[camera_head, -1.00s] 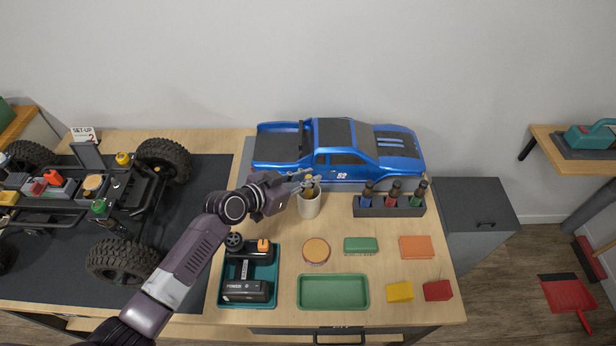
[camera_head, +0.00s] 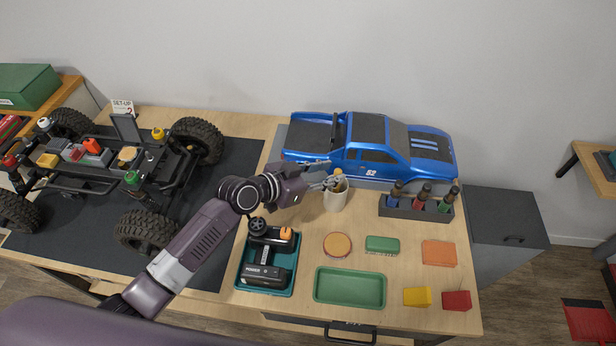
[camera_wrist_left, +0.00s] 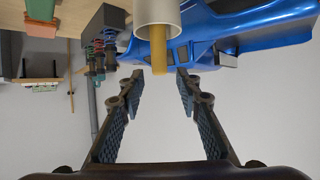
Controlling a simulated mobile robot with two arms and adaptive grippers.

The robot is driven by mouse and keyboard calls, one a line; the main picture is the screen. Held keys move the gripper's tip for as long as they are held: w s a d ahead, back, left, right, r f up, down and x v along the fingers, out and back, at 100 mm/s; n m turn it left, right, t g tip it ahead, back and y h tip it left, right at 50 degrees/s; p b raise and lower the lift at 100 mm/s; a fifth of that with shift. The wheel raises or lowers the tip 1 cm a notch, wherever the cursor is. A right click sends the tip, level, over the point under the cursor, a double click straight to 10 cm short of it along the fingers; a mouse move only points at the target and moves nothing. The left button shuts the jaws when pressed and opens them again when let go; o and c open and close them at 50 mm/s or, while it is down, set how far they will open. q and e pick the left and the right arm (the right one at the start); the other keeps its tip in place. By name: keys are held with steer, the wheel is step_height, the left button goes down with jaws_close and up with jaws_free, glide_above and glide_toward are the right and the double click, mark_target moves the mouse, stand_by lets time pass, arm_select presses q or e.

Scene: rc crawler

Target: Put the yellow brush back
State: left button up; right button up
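A plain yellow handle (camera_wrist_left: 158,58), apparently the yellow brush, stands in a pale cup (camera_head: 335,201) on the workbench beside the blue truck body. The cup also shows in the left wrist view (camera_wrist_left: 157,14), where the picture looks upside down. Any bristles are hidden. My left gripper (camera_head: 328,180) is at the cup's top in the head view, partly covering the handle. In the left wrist view my left gripper (camera_wrist_left: 160,75) has its two fingers wide apart, the handle's end lying between their tips without visible contact. My right gripper is not in view.
The blue truck body (camera_head: 375,150) stands just behind the cup. The crawler chassis (camera_head: 110,165) is at left.

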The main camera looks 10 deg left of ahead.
arm_select(q)
steer(key=b+v, duration=0.1)
steer(key=v, duration=0.7)
steer(key=shift+s+r, duration=0.15)
steer(key=shift+s, duration=0.1)
steer(key=shift+a, duration=0.2)
